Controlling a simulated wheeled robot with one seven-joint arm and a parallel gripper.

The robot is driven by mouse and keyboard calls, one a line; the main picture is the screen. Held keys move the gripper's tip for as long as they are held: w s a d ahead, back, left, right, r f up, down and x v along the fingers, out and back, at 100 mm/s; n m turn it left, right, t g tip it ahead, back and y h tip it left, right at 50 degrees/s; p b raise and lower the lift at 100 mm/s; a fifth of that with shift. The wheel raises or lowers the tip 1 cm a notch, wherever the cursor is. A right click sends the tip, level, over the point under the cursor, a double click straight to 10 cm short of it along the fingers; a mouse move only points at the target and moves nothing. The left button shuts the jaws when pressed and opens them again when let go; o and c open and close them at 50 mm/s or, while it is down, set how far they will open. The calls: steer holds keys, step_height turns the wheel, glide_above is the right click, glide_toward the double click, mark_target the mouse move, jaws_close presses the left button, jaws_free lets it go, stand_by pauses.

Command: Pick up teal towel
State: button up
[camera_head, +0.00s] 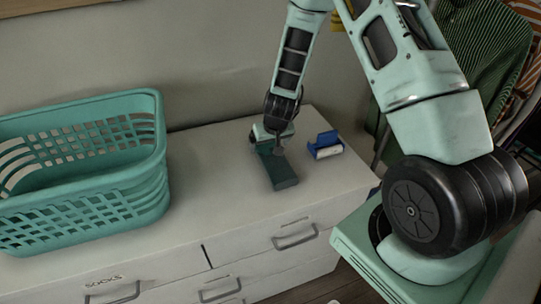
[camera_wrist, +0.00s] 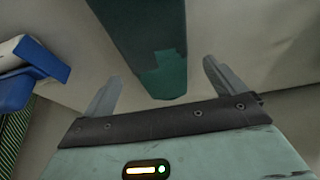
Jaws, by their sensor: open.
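The teal towel (camera_head: 283,175) is a dark teal, narrow folded strip lying on top of the white dresser. In the wrist view the towel (camera_wrist: 140,35) runs from the top edge down to between the fingers, with a lighter teal patch near its end. My gripper (camera_head: 272,146) points down over the towel's far end. In the wrist view my gripper (camera_wrist: 162,88) is open, with one finger on each side of the towel and a gap visible on both sides. I cannot tell how far the fingertips are above the dresser top.
A teal laundry basket (camera_head: 95,199) stands on the dresser (camera_head: 222,205) at left. A blue object with a white roll (camera_head: 325,145) lies just right of the towel; it also shows in the wrist view (camera_wrist: 32,78). Striped clothes (camera_head: 485,55) hang at right. The wall is behind.

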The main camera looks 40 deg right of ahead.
mark_target(269, 148)
steer(key=shift+p+x, duration=0.3)
steer(key=shift+x, duration=1.6)
steer(key=c, duration=1.2)
steer(key=shift+o, duration=0.2)
steer(key=shift+r, duration=0.1)
